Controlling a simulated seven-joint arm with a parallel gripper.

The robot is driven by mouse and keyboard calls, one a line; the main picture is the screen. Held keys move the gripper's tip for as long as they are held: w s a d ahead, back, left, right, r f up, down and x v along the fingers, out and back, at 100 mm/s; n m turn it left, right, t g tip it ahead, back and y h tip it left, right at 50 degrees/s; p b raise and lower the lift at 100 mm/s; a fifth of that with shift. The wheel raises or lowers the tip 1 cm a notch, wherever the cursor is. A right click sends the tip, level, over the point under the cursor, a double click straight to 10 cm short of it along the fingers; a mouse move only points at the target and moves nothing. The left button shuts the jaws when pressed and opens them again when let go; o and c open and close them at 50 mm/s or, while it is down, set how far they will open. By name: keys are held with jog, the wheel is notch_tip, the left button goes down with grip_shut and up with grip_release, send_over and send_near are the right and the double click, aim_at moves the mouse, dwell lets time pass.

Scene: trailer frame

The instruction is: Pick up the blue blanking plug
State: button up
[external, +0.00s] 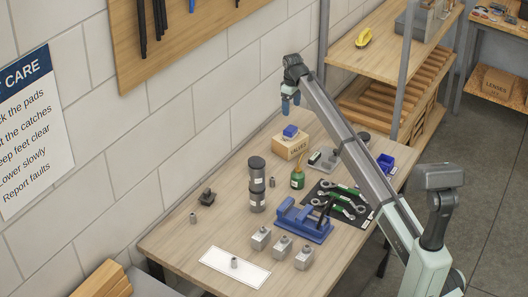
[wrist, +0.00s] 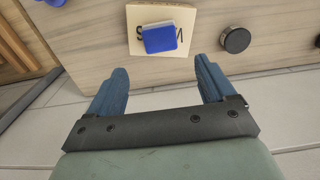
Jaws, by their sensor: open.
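A small blue block-like piece (external: 290,131) sits on top of a pale wooden box (external: 290,147) on the bench; I take it for the blue blanking plug. In the wrist view the blue piece (wrist: 160,38) lies over the box's lettered face (wrist: 184,45), hiding part of the lettering. My gripper (external: 290,108) is above the box in the external view, apart from the blue piece. In the wrist view its two blue fingers (wrist: 162,72) are spread, with nothing between them, and the blue piece shows beyond the tips.
A blue fixture (external: 303,222), a tool mat (external: 340,204) and a blue bin (external: 386,163) are farther right or forward. A dark round thing (wrist: 235,40) lies right of the box in the wrist view.

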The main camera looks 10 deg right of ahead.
jog(key=c, duration=0.4)
jog(key=s+d+f+m+t+y, duration=0.1)
jog(key=s+d+f+m, duration=0.15)
jog(key=d, duration=1.25)
jog(key=s+d+f+m+y, duration=0.1)
jog(key=d+f, duration=0.2)
jog(key=d, duration=1.2)
jog(key=w+a+n+t+y, duration=0.1)
jog(key=w+a+t, duration=0.3)
jog(key=x, duration=1.2)
jog(key=shift+w+a+f, duration=0.1)
jog(key=shift+a, duration=0.1)
